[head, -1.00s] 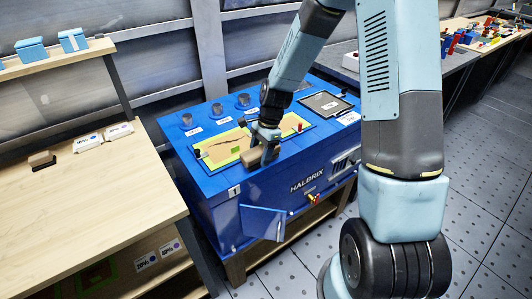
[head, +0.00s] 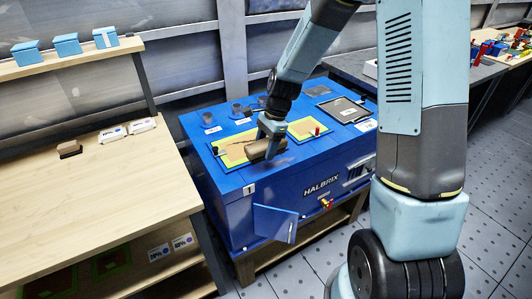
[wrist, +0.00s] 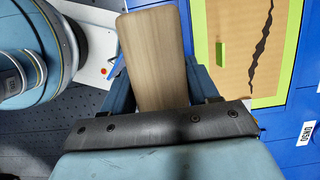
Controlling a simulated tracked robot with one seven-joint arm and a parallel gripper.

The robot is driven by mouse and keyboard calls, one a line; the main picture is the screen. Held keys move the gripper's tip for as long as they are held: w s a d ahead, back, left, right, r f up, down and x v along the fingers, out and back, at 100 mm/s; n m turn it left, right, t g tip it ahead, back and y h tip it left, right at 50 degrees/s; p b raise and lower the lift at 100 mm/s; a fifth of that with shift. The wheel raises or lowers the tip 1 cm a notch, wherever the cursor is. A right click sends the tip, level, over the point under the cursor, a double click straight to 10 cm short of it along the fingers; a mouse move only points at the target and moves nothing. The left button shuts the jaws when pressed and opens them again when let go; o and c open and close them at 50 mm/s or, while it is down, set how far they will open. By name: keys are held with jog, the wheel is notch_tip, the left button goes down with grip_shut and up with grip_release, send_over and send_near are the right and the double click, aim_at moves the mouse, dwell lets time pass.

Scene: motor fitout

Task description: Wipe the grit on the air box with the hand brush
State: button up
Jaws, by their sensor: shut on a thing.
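My gripper (head: 270,130) is shut on the hand brush (head: 263,150), a tan wooden block. In the wrist view the brush (wrist: 156,55) sticks out between the fingers, its flat wooden side facing the camera; its bristles are hidden. The brush is over the front edge of the green-bordered panel on top of the blue box marked HALBRIX (head: 230,200). I cannot tell whether it touches the top. A dark jagged streak (wrist: 262,45) runs over the tan panel beside the brush. I cannot make out separate grit.
A wooden bench (head: 100,200) stands left, with a brown block (head: 69,149) and white packs (head: 142,125). Dark knobs, a red peg (head: 317,131) and a dark tray (head: 346,110) are on the box top. A small blue door (head: 274,222) hangs open in front.

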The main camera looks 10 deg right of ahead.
jog(key=shift+r, duration=1.25)
jog(key=shift+f, duration=0.1)
